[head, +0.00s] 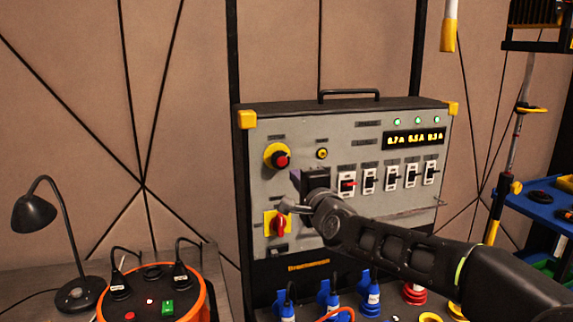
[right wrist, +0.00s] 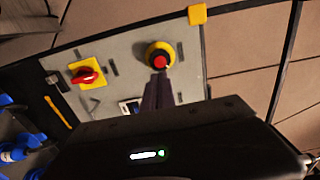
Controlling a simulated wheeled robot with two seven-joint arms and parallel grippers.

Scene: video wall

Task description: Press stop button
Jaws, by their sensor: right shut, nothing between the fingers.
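The stop button is a red mushroom head on a round yellow base (head: 278,156), at the upper left of the grey control panel. In the right wrist view the red button (right wrist: 161,61) shows just beyond my fingertips. My right gripper (head: 296,179) is shut and empty, in front of the panel, a little below and right of the button in the head view. In the right wrist view the closed fingers (right wrist: 160,77) point at the button and cover its lower edge. I cannot tell whether they touch it. My left gripper is not in view.
A red rotary switch on a yellow plate (head: 277,224) sits below the button. Several rocker switches (head: 390,177) and a lit display (head: 414,137) are to the right. Blue plugs (head: 329,301) stand below. An orange cable reel (head: 199,299) and a lamp (head: 36,213) are at left.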

